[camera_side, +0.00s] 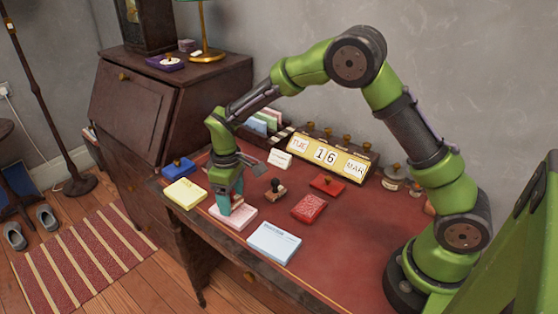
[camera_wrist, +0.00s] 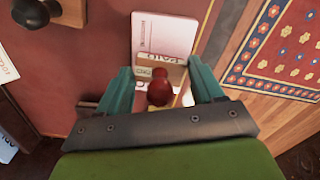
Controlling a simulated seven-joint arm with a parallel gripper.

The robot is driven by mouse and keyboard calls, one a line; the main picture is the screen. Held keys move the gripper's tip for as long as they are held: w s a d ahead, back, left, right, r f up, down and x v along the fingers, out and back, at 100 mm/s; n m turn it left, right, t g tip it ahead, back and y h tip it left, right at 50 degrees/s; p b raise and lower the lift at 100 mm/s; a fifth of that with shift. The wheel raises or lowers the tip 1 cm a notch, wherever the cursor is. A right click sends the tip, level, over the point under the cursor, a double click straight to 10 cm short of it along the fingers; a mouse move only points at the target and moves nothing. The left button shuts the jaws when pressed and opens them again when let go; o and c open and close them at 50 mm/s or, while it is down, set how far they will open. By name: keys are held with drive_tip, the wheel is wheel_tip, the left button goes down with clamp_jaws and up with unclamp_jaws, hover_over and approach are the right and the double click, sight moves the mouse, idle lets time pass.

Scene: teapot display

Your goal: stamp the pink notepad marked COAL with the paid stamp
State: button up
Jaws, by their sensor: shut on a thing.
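The pink notepad (camera_side: 245,219) lies near the table's front edge, between a yellow and a pale blue pad. It also shows in the wrist view (camera_wrist: 165,32), beyond the fingers; I cannot read COAL on it. My gripper (camera_side: 230,208) points down over the pink notepad, its teal fingers shut on a stamp. In the wrist view the stamp's dark red knob (camera_wrist: 159,92) is between the fingers, with a pale lettered label in front of it. The stamp's underside is hidden, so I cannot tell whether it touches the paper.
Another stamp (camera_side: 276,190) with a dark knob stands just right of my gripper. A yellow notepad (camera_side: 185,194), blue ink pad (camera_side: 178,168), pale blue notepad (camera_side: 274,243), red packet (camera_side: 309,207) and red pad (camera_side: 327,186) lie around. A calendar (camera_side: 325,155) stands behind.

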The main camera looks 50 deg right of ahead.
drive_tip(key=shift+f, duration=0.6)
idle(1.3)
drive_tip(key=shift+r, duration=3.6)
